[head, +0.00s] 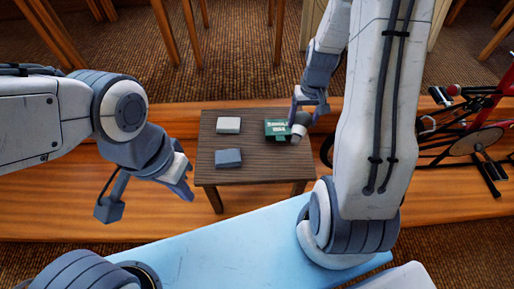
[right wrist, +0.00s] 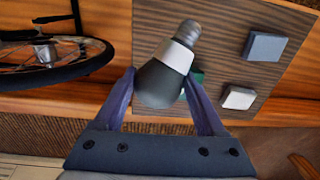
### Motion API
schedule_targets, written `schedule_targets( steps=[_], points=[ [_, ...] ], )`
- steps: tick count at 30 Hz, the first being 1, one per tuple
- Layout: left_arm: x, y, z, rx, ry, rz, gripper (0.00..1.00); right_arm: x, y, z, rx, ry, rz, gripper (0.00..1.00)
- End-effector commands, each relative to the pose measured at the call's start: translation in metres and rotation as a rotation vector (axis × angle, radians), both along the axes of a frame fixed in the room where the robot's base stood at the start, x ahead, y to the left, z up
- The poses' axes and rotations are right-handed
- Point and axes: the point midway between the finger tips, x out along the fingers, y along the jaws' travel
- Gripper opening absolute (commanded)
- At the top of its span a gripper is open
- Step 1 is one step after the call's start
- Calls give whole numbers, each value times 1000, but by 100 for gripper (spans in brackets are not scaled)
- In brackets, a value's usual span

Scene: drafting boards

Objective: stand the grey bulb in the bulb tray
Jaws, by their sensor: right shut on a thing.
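The grey bulb (right wrist: 161,82) is between the fingers of my right gripper (right wrist: 160,80) in the right wrist view, with a pale collar and a dark grey screw base pointing up and right. My right gripper (head: 300,122) is shut on the bulb over the right side of the small table in the head view. A green block with white lettering (head: 276,128) is beside it there; in the right wrist view the bulb mostly hides it. I cannot tell which piece is the bulb tray. My left gripper (head: 182,178) is left of the table, and its finger gap is unclear.
The dark wooden table (head: 257,178) also bears a pale grey block (head: 229,125) and a blue-grey block (head: 228,158). Its front right area is clear. A red bicycle (head: 478,125) stands to the right. A light blue surface (head: 230,242) lies in front.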

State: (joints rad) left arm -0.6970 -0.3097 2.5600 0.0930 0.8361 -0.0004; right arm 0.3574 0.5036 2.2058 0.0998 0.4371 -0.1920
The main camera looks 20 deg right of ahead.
Motion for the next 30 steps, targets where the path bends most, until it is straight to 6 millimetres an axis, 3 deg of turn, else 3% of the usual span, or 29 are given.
schedule_targets(
  steps=[9,15,20,27,30],
  points=[
    [0,0,-10,-1,-1,0,0,-2,71,-43,1,5,9,37],
    [0,0,-13,-1,-1,0,0,-1,104,-62,1,3,6,37],
    [0,0,-15,0,0,0,0,-1,112,-68,0,2,2,37],
    [0,0,-30,0,0,0,0,-2,112,-102,1,4,1,37],
    [0,0,-32,0,0,0,0,-1,112,-107,0,1,0,37]
  ],
)
